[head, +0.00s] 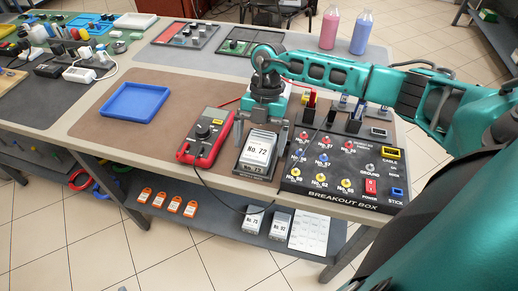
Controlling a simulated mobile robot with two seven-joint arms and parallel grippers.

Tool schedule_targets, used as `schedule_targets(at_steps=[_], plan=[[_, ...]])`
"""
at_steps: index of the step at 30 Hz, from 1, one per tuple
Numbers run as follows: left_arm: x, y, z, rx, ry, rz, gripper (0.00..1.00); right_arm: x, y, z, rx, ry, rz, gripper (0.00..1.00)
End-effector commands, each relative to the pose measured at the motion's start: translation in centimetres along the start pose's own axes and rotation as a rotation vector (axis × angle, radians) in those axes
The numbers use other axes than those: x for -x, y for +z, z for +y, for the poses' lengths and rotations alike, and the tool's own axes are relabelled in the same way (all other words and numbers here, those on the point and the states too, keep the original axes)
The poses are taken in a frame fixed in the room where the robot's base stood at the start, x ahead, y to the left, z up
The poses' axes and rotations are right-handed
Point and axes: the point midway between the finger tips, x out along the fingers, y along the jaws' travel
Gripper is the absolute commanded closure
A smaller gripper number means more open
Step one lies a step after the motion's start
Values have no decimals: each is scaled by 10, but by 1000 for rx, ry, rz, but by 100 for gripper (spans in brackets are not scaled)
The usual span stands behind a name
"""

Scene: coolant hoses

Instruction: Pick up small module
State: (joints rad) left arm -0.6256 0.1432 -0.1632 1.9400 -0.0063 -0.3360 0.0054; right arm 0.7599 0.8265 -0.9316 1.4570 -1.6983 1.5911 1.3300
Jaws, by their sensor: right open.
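A small white-and-grey module marked No. 72 (258,150) stands in a dark holder on the table, between the red multimeter and the breakout box. My right gripper (261,129) is open, pointing down over the top of this module. Its two fingers show to the left and right of the module's upper end. I cannot tell whether they touch it. Two similar modules, which seem to read No. 75 (252,218) and No. 92 (280,225), lie on the lower shelf. My left gripper is not in view.
A red multimeter (205,138) with cables sits close left of the gripper. The black breakout box (335,170) with several sockets is close right. An empty blue tray (136,104) lies left on the brown mat (180,87). Pink (330,30) and blue (361,33) bottles stand behind.

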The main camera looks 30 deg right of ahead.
Motion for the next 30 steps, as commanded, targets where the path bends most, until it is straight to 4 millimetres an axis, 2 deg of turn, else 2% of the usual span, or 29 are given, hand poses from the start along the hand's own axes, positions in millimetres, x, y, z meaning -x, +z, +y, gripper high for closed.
schedule_targets(at_steps=[14,30], plan=[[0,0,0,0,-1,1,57,-4,1,0,0,-1,0,0],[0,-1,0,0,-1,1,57,-3,1,0,0,0,0,50]])
